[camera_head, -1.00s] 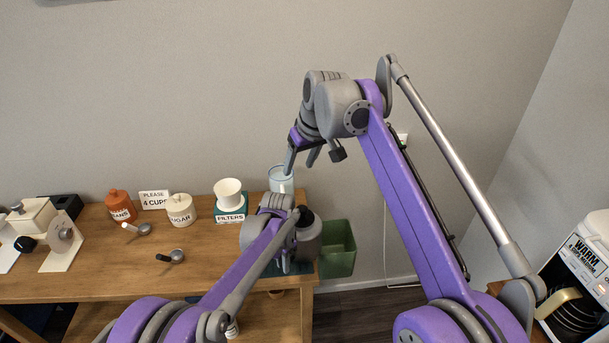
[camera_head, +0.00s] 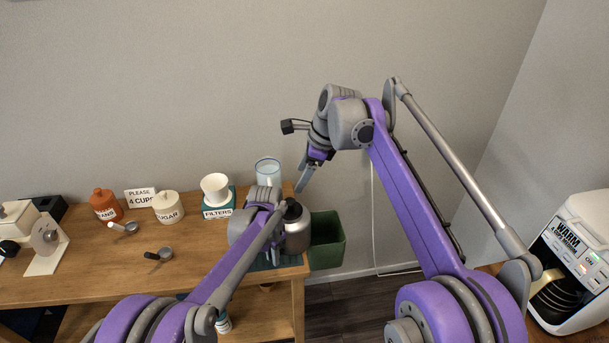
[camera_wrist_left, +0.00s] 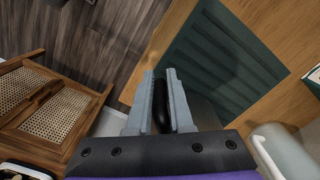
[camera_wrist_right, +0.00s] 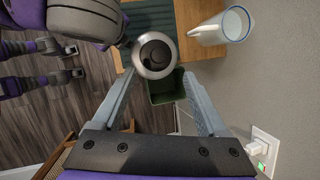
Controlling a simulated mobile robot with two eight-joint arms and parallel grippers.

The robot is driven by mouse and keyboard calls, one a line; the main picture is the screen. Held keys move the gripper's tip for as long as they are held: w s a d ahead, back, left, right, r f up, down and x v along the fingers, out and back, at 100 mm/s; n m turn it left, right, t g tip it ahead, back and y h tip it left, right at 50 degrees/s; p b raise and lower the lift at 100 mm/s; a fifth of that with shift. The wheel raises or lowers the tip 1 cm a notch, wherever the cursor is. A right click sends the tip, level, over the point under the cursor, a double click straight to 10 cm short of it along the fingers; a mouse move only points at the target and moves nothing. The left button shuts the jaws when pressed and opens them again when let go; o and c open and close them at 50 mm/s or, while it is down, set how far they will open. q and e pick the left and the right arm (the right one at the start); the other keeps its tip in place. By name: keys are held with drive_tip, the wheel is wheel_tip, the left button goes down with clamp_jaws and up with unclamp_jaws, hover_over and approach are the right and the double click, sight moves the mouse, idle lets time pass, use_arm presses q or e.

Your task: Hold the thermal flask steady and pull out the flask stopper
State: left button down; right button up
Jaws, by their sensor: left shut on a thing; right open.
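The thermal flask (camera_head: 298,236), a steel body with a dark stopper (camera_head: 293,211), stands upright at the right end of the wooden table. My left gripper (camera_head: 276,245) is beside it, partly hidden by its own arm. In the left wrist view its fingers (camera_wrist_left: 166,100) are shut on a black part that looks like the flask's handle. My right gripper (camera_head: 305,178) is open and empty above the flask. In the right wrist view the flask's round top (camera_wrist_right: 154,54) shows beyond and between the open fingers (camera_wrist_right: 160,76), apart from them.
A green bin (camera_head: 327,242) is right of the table end. A filter box (camera_head: 218,207) with a white dripper, canisters and scoops are further left. The wall (camera_wrist_right: 270,80) is close behind.

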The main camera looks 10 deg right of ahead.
sight(290, 201)
drive_tip(key=a+f+m, duration=0.1)
drive_tip(key=f, duration=0.3)
drive_tip(key=w+a+f+m, duration=0.1)
drive_tip(key=f, duration=0.3)
drive_tip(key=w+a+f+m, duration=0.1)
drive_tip(key=f, duration=0.2)
drive_tip(key=shift+w+a+f+m, duration=0.15)
drive_tip(key=shift+w+f+m, duration=0.15)
drive_tip(key=shift+f, duration=0.1)
drive_tip(key=shift+r, duration=0.1)
clamp_jaws()
